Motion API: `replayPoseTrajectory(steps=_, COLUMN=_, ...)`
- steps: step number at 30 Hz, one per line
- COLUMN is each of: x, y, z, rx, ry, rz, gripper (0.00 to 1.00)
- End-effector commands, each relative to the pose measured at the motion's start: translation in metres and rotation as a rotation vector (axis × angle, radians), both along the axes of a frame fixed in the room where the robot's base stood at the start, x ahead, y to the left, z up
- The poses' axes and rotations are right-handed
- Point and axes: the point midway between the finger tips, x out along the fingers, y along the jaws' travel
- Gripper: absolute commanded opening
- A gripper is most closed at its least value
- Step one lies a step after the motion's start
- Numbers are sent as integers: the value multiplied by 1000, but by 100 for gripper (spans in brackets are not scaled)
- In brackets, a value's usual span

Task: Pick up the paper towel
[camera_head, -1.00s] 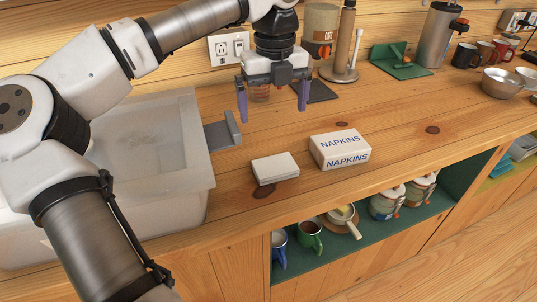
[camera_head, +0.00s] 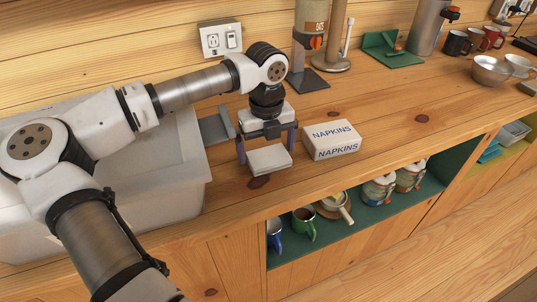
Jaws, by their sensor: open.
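A small white folded stack (camera_head: 270,159), likely the paper towel, lies flat on the wooden counter. A white packet printed "NAPKINS" (camera_head: 331,141) lies just right of it. My gripper (camera_head: 267,146) is low over the counter at the stack's far side, with its purple fingers spread to the left and right of the stack. The fingers look open, and I cannot tell whether they touch the stack. The stack partly hides the space between the fingertips.
A dispenser (camera_head: 308,50) and paper-towel-type stand (camera_head: 330,60) are behind. Mugs (camera_head: 468,42) stand far right. The counter right of the napkins is clear.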

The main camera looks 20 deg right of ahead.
Motion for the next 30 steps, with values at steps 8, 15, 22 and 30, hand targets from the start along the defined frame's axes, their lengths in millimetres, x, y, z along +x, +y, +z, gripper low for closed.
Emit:
replayPoseTrajectory(steps=8, x=0, y=0, z=-5, rx=0, ry=-1, rz=-1, gripper=100)
replayPoseTrajectory(steps=15, x=0, y=0, z=-5, rx=0, ry=-1, rz=-1, gripper=71)
replayPoseTrajectory(steps=22, x=0, y=0, z=-5, rx=0, ry=-1, rz=-1, gripper=69)
replayPoseTrajectory(steps=30, x=1, y=-1, z=11, rx=-1, ry=-3, rz=0, gripper=69)
